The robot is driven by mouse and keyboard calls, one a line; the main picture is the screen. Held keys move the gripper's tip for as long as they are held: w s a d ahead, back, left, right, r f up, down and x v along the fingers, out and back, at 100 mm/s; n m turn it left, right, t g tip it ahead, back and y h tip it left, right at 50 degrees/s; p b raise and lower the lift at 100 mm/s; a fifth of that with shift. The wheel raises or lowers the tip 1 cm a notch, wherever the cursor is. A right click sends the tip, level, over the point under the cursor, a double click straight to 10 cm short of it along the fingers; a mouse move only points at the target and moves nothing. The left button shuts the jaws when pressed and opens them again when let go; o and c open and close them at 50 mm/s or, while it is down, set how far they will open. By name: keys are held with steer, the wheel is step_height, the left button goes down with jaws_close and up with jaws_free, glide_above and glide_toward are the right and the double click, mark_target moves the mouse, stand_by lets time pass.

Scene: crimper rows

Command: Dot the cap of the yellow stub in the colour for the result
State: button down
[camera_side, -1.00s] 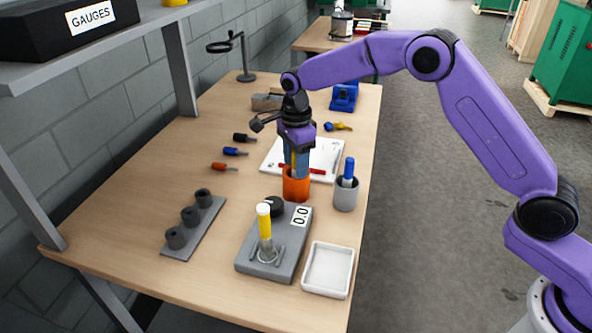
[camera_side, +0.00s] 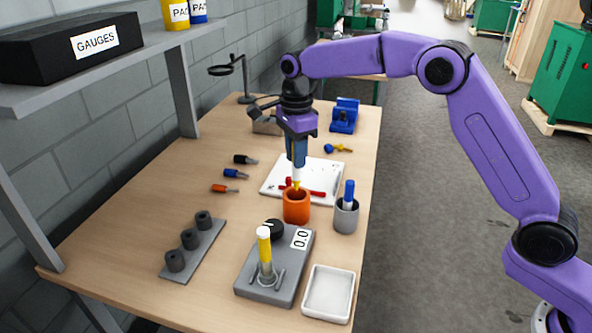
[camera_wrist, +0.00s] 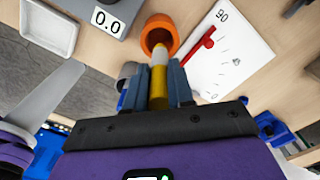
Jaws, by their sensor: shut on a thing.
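The yellow stub (camera_side: 264,250) stands upright in a grey tester (camera_side: 247,277), with a pale cap (camera_side: 264,232) on top. The tester's display (camera_side: 300,239) reads 0.0, also in the wrist view (camera_wrist: 108,21). The wrist view shows the marker (camera_wrist: 159,78) between the fingers and the orange cup (camera_wrist: 157,27) beyond. A blue marker (camera_side: 349,191) stands in a grey cup (camera_side: 346,217).
A white tray (camera_side: 328,318) lies right of the tester. A white board with a red pointer (camera_side: 275,187) lies behind the cups. A shelf (camera_side: 120,52) overhangs the left.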

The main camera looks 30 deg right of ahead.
steer(key=s+a+r+n, duration=0.3)
steer(key=s+a+r, duration=0.1)
steer(key=s+a, duration=0.3)
steer(key=s+a+r+n, duration=0.3)
steer(key=s+a+r, duration=0.1)
steer(key=s+a, duration=0.4)
steer(key=shift+s+r, duration=0.15)
steer(key=shift+r, duration=0.2)
steer(key=shift+f, duration=0.6)
stand_by(1.3)
steer(key=shift+a, duration=0.1)
step_height(320, 180, up, 7)
stand_by(1.2)
stand_by(0.4)
